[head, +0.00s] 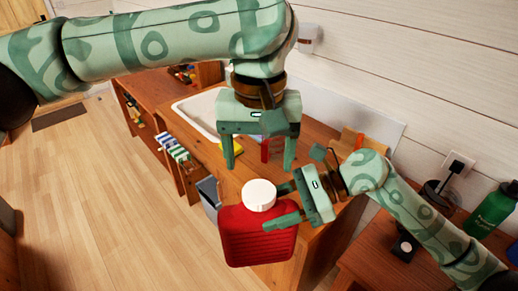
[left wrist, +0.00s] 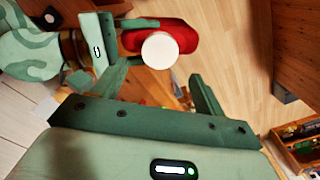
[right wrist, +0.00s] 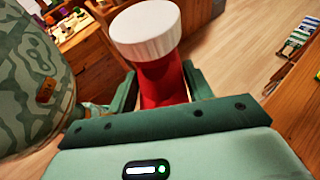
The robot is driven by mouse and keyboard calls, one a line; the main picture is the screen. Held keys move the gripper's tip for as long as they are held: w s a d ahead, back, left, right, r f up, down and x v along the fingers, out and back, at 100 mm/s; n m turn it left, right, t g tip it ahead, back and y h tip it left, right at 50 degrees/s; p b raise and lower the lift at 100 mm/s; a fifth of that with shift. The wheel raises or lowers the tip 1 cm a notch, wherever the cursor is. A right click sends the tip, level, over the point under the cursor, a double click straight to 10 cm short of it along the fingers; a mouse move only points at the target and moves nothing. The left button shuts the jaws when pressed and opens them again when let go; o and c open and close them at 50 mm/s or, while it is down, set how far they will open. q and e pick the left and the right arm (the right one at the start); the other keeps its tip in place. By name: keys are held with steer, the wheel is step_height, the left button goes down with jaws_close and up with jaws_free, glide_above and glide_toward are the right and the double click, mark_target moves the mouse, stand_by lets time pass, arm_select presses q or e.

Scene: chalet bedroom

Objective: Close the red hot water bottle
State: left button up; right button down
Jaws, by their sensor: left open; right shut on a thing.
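The red hot water bottle (head: 258,242) hangs upright in front of the wooden counter. Its white cap (head: 259,194) sits on top of the neck; I cannot tell how tight it is. My right gripper (head: 278,207) is shut on the bottle near its neck, just below the cap. The right wrist view shows the red neck (right wrist: 162,85) between the fingers and the ribbed cap (right wrist: 146,30) above. My left gripper (head: 259,158) is open and empty, higher in the picture than the cap and apart from it. In the left wrist view the cap (left wrist: 160,50) lies beyond the fingertips.
A wooden counter (head: 318,134) with a white sink (head: 196,108) stands behind the grippers. A yellow item (head: 236,147) lies near the sink. A green bottle (head: 492,211) stands on wood at the right. Open floor (head: 130,200) lies to the left.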

mark_target(259, 190)
arm_select(q)
step_height(259, 190, down, 7)
steer(key=shift+f, duration=0.15)
stand_by(0.4)
